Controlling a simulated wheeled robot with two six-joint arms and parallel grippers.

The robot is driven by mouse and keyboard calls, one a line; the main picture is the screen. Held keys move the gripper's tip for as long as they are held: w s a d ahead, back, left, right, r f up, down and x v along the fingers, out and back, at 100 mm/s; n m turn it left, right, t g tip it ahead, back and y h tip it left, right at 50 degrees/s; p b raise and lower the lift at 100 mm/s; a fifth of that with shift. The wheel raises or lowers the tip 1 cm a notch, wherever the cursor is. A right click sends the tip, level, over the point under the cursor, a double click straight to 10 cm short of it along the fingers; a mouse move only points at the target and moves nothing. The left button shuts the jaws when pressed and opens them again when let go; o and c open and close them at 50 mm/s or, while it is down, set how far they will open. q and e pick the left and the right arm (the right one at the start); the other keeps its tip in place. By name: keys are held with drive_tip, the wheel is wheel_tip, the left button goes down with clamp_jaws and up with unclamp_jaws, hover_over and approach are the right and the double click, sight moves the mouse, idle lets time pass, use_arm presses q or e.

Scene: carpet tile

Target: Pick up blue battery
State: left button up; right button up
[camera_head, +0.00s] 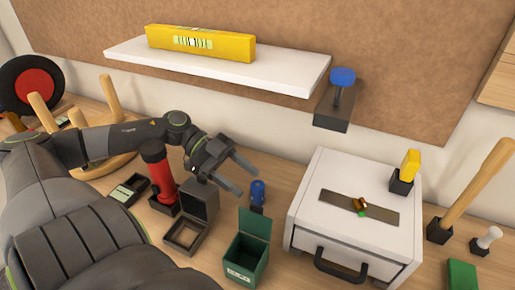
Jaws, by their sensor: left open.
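The blue battery (258,192) stands upright on the wooden bench, behind the green box and left of the white drawer cabinet. It looks like a small blue cylinder with a dark lower part. My left gripper (242,175) is open and empty, a little above and to the left of the battery. Its two fingers point right toward the battery, apart from it as far as I can tell. My right gripper is not in view.
A green open box (248,250) stands in front of the battery. A dark grey open box (188,234) and a red cylinder (159,180) are to the left. The white cabinet (345,250) is at right. A white shelf (280,80) hangs above.

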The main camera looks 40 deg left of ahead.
sight(258, 193)
use_arm(q)
drive_tip(key=shift+x, duration=1.3)
drive_tip(key=c, duration=1.1)
drive_tip(key=shift+r, duration=0.1)
